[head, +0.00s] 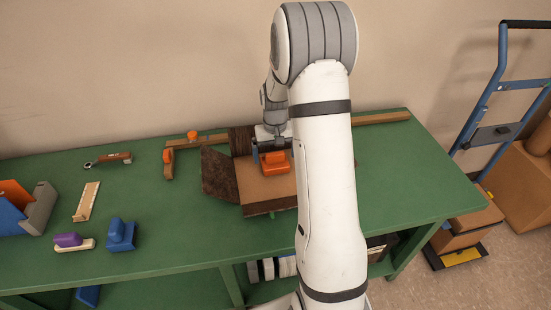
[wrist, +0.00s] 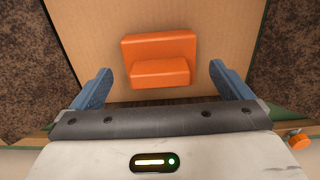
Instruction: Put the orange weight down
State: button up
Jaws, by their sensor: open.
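The orange weight (head: 275,163) is a stepped block. In the wrist view the orange weight (wrist: 160,60) sits on the tan surface (wrist: 215,15), ahead of and between my two blue fingers. My gripper (wrist: 170,82) is open, with a gap between each finger and the weight. In the head view my gripper (head: 271,150) is just behind the weight, partly hidden by my arm.
To the left on the green table (head: 150,220) lie a blue weight (head: 121,235), a purple-topped brush (head: 70,241), a wooden strip (head: 87,201) and a blue-grey holder (head: 35,210). A wooden bar clamp (head: 382,117) lies along the back. A blue hand truck (head: 490,90) stands right.

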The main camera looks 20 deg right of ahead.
aim_at(275, 154)
notch_tip(275, 154, up, 8)
jog(key=shift+r, duration=0.15)
jog(key=s+a+r+n+t, duration=0.1)
jog(key=s+a+r, duration=0.3)
jog(key=s, duration=0.2)
jog(key=s+a+r, duration=0.3)
jog(key=s+r, duration=0.2)
jog(key=s, duration=0.2)
jog(key=s+a+n+t, duration=0.1)
jog(key=s+a, duration=0.3)
jog(key=s, duration=0.8)
jog(key=shift+a, duration=0.15)
jog(key=shift+r, duration=0.15)
